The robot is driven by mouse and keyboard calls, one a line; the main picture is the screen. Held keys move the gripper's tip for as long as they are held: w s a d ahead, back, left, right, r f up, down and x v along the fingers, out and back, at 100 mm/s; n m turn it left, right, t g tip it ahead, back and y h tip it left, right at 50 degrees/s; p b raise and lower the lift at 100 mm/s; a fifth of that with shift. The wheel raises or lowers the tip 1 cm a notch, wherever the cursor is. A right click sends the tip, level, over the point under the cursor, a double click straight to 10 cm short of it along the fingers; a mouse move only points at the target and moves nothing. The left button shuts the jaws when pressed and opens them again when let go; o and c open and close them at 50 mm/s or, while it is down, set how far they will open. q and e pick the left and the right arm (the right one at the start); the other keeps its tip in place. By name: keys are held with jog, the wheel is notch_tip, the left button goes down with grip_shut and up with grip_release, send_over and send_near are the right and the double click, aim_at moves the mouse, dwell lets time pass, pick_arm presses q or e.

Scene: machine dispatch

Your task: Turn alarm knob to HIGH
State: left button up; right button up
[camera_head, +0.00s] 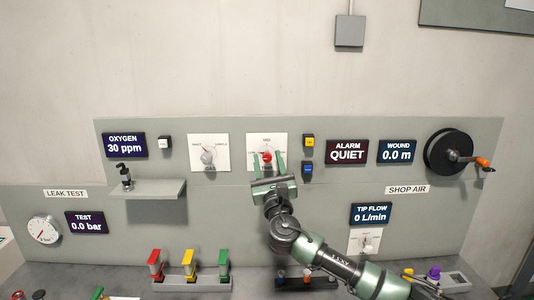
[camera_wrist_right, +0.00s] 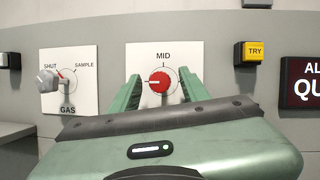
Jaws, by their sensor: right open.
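The alarm knob is a red round knob (camera_head: 266,157) on a white plate (camera_head: 280,140) on the grey panel. In the right wrist view the red knob (camera_wrist_right: 159,82) sits below the label MID, and its white mark points left. My right gripper (camera_head: 267,158) is open, with its green fingers on either side of the knob. In the wrist view the fingers (camera_wrist_right: 160,88) stand left and right of it; I cannot tell whether they touch it. The lower part of the plate is hidden. The alarm display (camera_head: 347,152) reads QUIET. My left gripper is not in view.
A grey gas knob (camera_head: 208,156) is on a plate to the left. A yellow button (camera_head: 309,141) and a blue button (camera_head: 308,168) are close on the right. A small shelf (camera_head: 148,189) with a dark bottle (camera_head: 125,175) juts out at left. Colored handles stand on the bench below.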

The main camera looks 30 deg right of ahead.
jog(key=shift+w+d+r, duration=0.25)
jog(key=shift+w+r, duration=0.05)
jog(key=shift+w, duration=0.3)
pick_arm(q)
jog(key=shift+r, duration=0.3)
pick_arm(e)
grip_shut()
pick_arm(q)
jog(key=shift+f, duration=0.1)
